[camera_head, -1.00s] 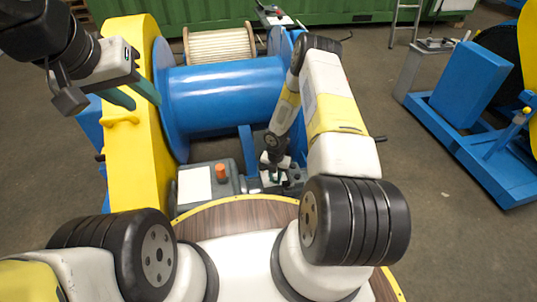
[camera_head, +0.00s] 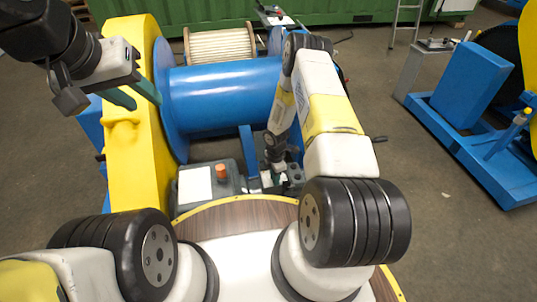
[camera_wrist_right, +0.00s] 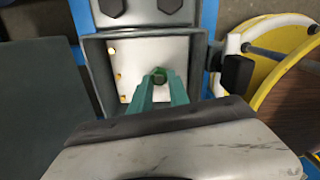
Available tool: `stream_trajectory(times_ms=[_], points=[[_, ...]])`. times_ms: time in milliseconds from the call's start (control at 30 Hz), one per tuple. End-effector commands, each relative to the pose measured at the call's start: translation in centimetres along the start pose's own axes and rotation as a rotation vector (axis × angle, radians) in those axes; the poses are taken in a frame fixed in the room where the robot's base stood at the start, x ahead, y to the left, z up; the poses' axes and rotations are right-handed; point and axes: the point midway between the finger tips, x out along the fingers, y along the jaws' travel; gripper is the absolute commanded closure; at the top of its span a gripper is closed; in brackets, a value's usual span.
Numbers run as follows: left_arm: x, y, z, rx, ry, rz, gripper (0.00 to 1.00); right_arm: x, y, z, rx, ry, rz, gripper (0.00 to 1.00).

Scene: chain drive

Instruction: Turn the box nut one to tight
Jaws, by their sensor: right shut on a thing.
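The box nut (camera_wrist_right: 159,76) is a small greenish nut standing over a pale plate inside a grey open box (camera_wrist_right: 197,80) in the right wrist view. The green fingers of my right gripper (camera_wrist_right: 160,86) converge and are shut on it. In the head view this gripper (camera_head: 277,178) reaches down at the low box right of the control panel; the nut cannot be made out there. My left gripper (camera_head: 145,104) is open and empty, raised over the yellow housing (camera_head: 128,130) at the left.
A control panel (camera_head: 222,183) with an orange button stands left of my right gripper. The blue drum (camera_head: 225,97) lies behind. Dark bolt heads (camera_wrist_right: 112,7) sit above the box in the wrist view.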

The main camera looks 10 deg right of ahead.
Motion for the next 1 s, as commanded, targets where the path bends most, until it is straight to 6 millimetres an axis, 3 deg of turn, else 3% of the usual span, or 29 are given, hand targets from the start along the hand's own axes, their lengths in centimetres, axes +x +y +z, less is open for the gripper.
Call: stream_trajectory(times_ms=[1000], points=[[0.0, 0.0, 0.0, 0.0, 0.0, 0.0, 0.64, -0.07, 0.49, 0.05, 0.965, 0.002, 0.001, 1.0]])
